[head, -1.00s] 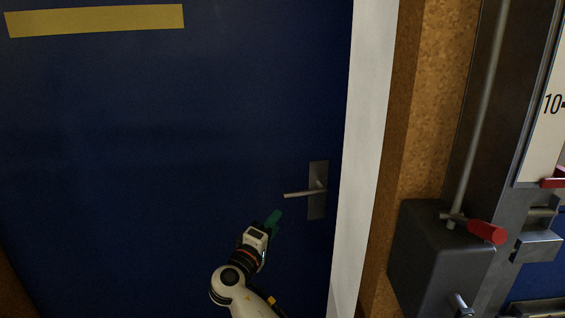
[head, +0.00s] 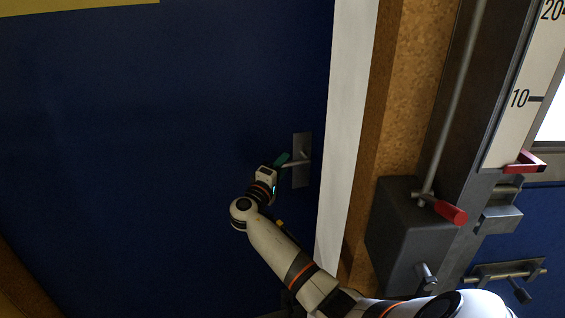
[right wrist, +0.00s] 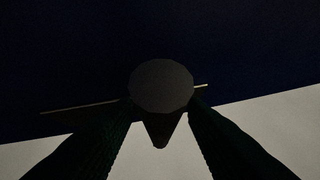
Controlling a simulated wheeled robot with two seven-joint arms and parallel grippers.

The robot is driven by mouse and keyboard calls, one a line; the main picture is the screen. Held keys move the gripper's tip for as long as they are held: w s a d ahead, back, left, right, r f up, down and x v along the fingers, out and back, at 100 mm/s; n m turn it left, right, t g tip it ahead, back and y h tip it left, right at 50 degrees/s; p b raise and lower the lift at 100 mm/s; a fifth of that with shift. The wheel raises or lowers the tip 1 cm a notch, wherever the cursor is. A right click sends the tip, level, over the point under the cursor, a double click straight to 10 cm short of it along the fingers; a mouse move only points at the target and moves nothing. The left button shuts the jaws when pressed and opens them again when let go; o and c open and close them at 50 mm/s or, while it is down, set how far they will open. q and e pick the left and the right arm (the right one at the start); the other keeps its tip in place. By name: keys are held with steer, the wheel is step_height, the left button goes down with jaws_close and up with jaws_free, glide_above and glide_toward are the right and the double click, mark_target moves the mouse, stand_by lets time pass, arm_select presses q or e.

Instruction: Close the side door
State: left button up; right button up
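The side door (head: 170,160) is a dark blue panel that fills the left of the head view. Its metal lever handle (head: 299,163) sits on an upright plate (head: 302,178) near the right edge, beside a white frame strip (head: 345,120). My right gripper (head: 283,160), with green fingers, is at the free end of the lever. In the right wrist view, its fingers (right wrist: 162,105) are spread apart, with a dark round shape (right wrist: 161,86) between the tips. The picture is too dark to tell whether they touch the lever. My left gripper is not in view.
Right of the frame strip are a cork-coloured wall strip (head: 410,90) and a grey box (head: 408,232) with a red-handled lever (head: 447,211). A metal post with a numbered scale (head: 520,95) stands further right. The door surface left of my arm is clear.

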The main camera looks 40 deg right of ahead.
mark_target(287, 178)
steer(key=shift+w+d, duration=0.1)
steer(key=shift+d, duration=0.25)
jaws_close()
steer(key=shift+f+b, duration=0.25)
steer(key=shift+b, duration=0.25)
steer(key=shift+s+d+f+n+t+h+b, duration=0.15)
steer(key=shift+f+n+t+h+b, duration=0.3)
steer(key=shift+f+n+t+b, duration=1.25)
steer(key=shift+s+d+r+n+t+h+b, duration=0.1)
steer(key=shift+d+r+n+t+h+b, duration=0.55)
steer(key=shift+b, duration=2.2)
steer(key=shift+s+a+f+n+t+h+b, duration=0.15)
steer(key=shift+f+n+t+b, duration=0.65)
steer(key=shift+n+b, duration=1.15)
steer(key=shift+w+f+m+g+b, duration=0.1)
steer(key=shift+f+m+g+b, duration=0.05)
steer(key=shift+m+g+b, duration=0.15)
